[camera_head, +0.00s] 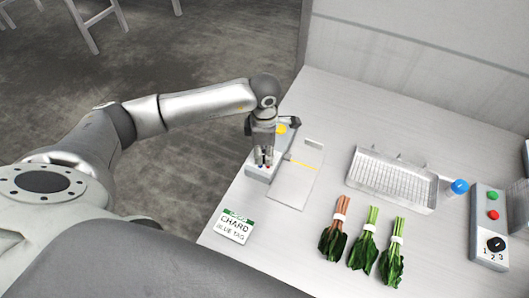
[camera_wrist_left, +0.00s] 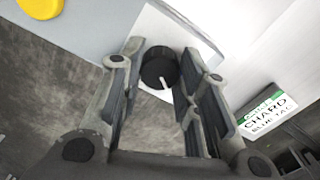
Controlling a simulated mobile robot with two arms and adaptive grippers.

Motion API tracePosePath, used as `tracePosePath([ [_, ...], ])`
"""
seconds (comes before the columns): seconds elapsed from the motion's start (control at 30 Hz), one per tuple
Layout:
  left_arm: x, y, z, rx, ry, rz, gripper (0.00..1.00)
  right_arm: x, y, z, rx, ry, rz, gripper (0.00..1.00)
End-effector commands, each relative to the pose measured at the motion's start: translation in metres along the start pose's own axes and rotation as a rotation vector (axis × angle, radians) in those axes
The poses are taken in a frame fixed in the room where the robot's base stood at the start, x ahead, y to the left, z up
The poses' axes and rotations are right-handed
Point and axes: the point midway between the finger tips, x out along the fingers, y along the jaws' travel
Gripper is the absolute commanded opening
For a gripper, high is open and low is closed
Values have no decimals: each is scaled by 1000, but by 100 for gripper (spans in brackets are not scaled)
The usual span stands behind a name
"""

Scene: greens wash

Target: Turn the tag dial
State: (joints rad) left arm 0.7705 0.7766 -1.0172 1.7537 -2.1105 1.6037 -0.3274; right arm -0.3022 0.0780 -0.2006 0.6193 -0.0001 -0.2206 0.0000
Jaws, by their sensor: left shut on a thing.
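The tag dial (camera_wrist_left: 160,68) is a black round knob with a white pointer mark, on a light grey tag unit (camera_head: 256,174) at the table's left edge. My left gripper (camera_head: 263,158) reaches down over that unit from above. In the left wrist view, the gripper's two fingers (camera_wrist_left: 158,95) stand on either side of the dial and are shut on it. In the head view the gripper hides the dial. A yellow round button (camera_head: 281,129) on the unit lies just behind the gripper, and it also shows in the left wrist view (camera_wrist_left: 40,7). My right gripper is not in view.
A card reading CHARD, BLUE TAG (camera_head: 234,228) stands at the front left. Three leafy bundles (camera_head: 362,246) lie in front of a wire tray (camera_head: 395,179). A blue-capped item (camera_head: 459,187) and a control box (camera_head: 489,227) with buttons and a numbered knob are at right.

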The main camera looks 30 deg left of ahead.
Motion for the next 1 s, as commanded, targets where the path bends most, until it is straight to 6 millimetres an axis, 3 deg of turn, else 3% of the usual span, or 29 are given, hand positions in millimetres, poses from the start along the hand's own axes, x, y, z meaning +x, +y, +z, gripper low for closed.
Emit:
tracePosePath([
  [0.5, 2, 1, 0, -419, -1, 4, 7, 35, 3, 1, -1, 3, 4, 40],
  [1.0, -1, 1, 0, -601, -2, 4, 7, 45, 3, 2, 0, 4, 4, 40],
])
